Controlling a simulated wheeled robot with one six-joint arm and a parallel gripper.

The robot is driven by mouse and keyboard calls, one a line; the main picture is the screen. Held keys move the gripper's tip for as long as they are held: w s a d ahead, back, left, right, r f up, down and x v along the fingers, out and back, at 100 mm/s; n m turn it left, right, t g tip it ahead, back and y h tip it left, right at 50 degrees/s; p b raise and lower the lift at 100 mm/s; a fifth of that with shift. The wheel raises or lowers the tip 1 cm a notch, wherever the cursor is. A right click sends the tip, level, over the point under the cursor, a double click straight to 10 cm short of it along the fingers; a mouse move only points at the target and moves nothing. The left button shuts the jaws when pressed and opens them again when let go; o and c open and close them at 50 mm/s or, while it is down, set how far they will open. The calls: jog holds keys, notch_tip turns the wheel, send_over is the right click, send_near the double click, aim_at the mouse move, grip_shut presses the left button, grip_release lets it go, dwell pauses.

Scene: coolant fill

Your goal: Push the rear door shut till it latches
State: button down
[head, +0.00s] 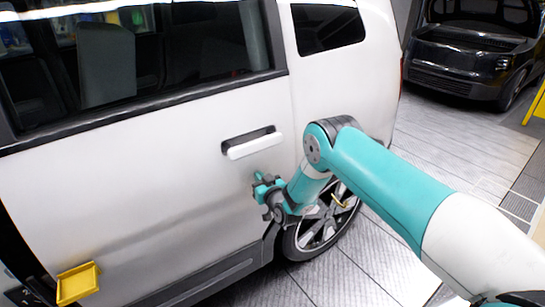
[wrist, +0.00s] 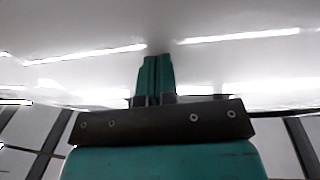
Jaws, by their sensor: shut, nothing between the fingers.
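The rear door (head: 130,190) of the white car fills the left of the head view. Its handle (head: 252,143) is a white bar over a dark recess. My gripper (head: 259,178) is at the door panel just below the handle, near the door's rear edge. In the wrist view my gripper (wrist: 158,62) has its fingers together, pointing at the white door surface (wrist: 85,40). The fingertips look at or very near the panel; I cannot tell whether they touch. The seam by the rear quarter panel shows no clear wide gap; the latch is hidden.
The rear wheel (head: 322,225) is below and right of my gripper. A yellow tray-like piece (head: 78,283) is at the lower left. A black vehicle (head: 470,55) stands at the far right. The tiled floor (head: 440,150) between is clear.

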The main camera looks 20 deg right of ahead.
jog(key=shift+w+a+b, duration=0.15)
jog(key=shift+w+b, duration=0.55)
jog(key=shift+b, duration=0.15)
jog(key=shift+w, duration=0.1)
jog(key=shift+w+a+y+b, duration=0.15)
jog(key=shift+w+y+b, duration=0.25)
jog(key=shift+b, duration=0.4)
jog(key=shift+w, duration=0.1)
jog(key=b+v, duration=1)
jog(key=b, duration=0.2)
jog(key=shift+b, duration=0.3)
jog(key=shift+a+r, duration=0.1)
jog(key=shift+r, duration=0.05)
